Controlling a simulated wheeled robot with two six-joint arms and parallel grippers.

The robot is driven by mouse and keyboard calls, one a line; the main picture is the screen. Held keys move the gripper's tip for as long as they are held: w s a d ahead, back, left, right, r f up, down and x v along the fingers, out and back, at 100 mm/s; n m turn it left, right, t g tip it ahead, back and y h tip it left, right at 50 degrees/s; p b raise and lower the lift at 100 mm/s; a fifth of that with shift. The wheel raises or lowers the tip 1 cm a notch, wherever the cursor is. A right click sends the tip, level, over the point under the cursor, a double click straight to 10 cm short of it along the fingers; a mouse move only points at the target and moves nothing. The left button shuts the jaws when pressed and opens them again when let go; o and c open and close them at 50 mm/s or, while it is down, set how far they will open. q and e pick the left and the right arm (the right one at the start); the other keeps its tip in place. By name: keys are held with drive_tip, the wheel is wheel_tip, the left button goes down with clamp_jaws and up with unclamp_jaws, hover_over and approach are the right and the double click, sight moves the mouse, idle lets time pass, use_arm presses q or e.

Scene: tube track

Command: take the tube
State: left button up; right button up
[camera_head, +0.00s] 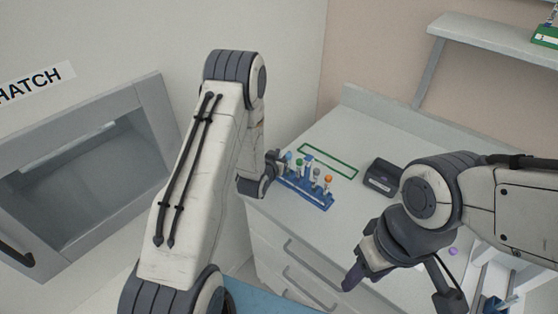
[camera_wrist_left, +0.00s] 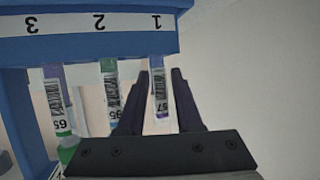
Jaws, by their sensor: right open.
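A blue rack (camera_head: 308,197) holds several upright tubes with coloured caps on the white counter. In the left wrist view its blue top (camera_wrist_left: 90,48) carries a strip numbered 1, 2 and 3. A tube (camera_wrist_left: 160,105) with a barcode label hangs under position 1. My left gripper (camera_wrist_left: 160,85) has one dark finger on each side of this tube; whether they press on it is unclear. In the head view my left gripper (camera_head: 272,165) is at the rack's left end, partly hidden by my arm. My right gripper (camera_head: 352,280) is open and empty, in front of the counter.
A green rectangular outline (camera_head: 328,161) lies behind the rack. A dark box device (camera_head: 382,177) stands to its right. A purple cap (camera_head: 453,251) lies further right. A hatch (camera_head: 85,170) is in the left wall, a shelf (camera_head: 490,38) at the upper right.

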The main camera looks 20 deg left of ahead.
use_arm(q)
drive_tip(key=shift+w, duration=0.1)
drive_tip(key=shift+c, duration=0.3)
clamp_jaws()
drive_tip(key=shift+r, duration=0.1)
wheel_tip(320, 180, up, 10)
drive_tip(key=b, duration=0.2)
idle(0.4)
